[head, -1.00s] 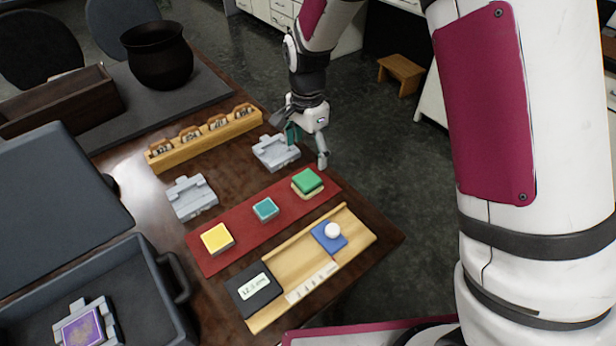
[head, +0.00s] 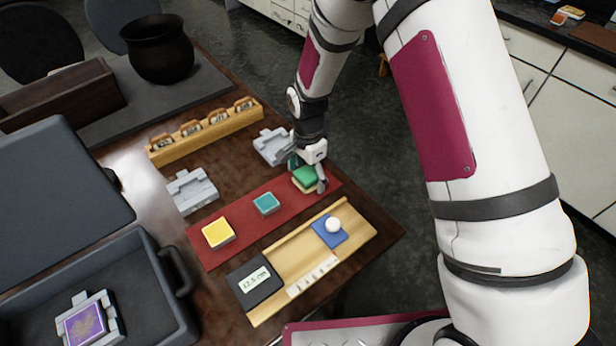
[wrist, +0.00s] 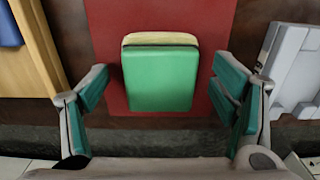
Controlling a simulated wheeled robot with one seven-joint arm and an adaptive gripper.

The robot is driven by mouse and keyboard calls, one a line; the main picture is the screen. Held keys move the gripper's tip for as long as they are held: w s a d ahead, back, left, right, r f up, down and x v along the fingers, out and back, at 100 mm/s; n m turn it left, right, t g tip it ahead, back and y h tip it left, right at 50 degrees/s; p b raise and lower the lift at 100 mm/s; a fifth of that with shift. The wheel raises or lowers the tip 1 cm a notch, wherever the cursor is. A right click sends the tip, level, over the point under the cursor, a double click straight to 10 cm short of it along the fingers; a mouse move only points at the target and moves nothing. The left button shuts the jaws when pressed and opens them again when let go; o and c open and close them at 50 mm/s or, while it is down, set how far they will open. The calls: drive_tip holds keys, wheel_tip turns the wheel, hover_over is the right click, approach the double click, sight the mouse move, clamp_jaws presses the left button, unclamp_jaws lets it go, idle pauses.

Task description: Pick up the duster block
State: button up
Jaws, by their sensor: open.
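The green block with a cream layer, apparently the duster block (head: 305,177), lies at the far right end of the red mat (head: 287,205). In the wrist view the green block (wrist: 160,80) is in the middle, green face up, with its cream edge at the top. My gripper (head: 307,172) is open at this block, with one finger on either side in the wrist view (wrist: 161,88). Visible gaps separate both teal finger pads from the block. A yellow block (head: 218,232) and a smaller teal block (head: 265,203) lie on the same mat.
A wooden tray (head: 295,255) with a dark display, blue pad and white ball lies in front of the mat. Grey fixtures (head: 191,190) (head: 272,145) and a wooden rack (head: 205,133) stand behind. An open dark case (head: 160,290) is at left.

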sight(308, 173)
drive_tip(key=shift+c, duration=0.2)
drive_tip(key=c, duration=1.2)
wheel_tip(308, 173, up, 10)
